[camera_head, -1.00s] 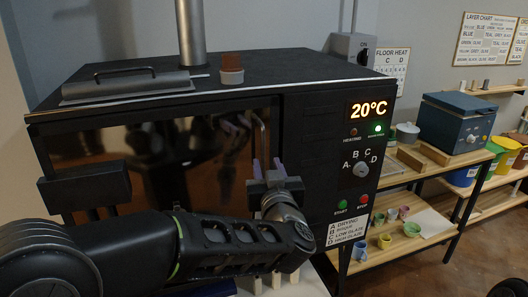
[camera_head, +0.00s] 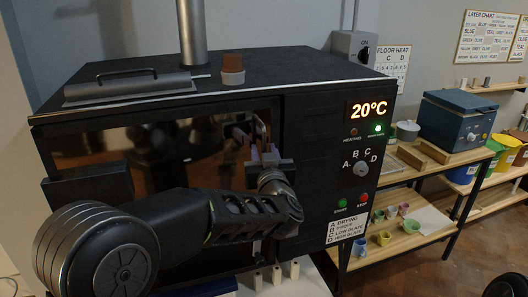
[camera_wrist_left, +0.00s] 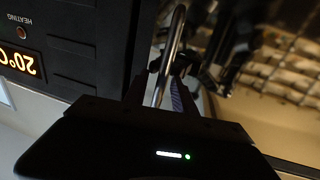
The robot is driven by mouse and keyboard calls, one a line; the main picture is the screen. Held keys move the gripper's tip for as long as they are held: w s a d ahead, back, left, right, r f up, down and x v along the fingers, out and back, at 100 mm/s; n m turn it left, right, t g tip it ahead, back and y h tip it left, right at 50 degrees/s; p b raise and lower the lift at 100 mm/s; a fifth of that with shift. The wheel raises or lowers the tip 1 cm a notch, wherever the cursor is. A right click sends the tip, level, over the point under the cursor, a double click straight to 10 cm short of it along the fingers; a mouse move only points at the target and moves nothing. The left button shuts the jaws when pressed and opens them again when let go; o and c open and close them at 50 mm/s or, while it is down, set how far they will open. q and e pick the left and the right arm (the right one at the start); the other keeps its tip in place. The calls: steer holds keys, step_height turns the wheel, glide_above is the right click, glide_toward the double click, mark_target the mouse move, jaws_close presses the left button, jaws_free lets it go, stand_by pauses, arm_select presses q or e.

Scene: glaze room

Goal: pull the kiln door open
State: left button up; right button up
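The black kiln has a dark glossy door (camera_head: 110,150) on its left front, which reflects my arm and looks shut. A thin bent metal handle (camera_head: 261,128) stands upright near the door's right edge. My left gripper (camera_head: 264,153) is at the lower part of this handle. In the left wrist view, the handle (camera_wrist_left: 176,40) runs between the two fingers of my left gripper (camera_wrist_left: 163,88). The fingers look apart, with the bar between them; contact is not clear. My right gripper is not in view.
The control panel (camera_head: 362,140) reads 20°C, right of the door. A terracotta-and-grey cup (camera_head: 232,72) and a grey lid-like piece with a handle (camera_head: 130,88) lie on the kiln top. A wooden shelf with small cups (camera_head: 411,228) stands to the right.

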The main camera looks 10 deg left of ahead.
arm_select(q)
jaws_close()
stand_by(1.2)
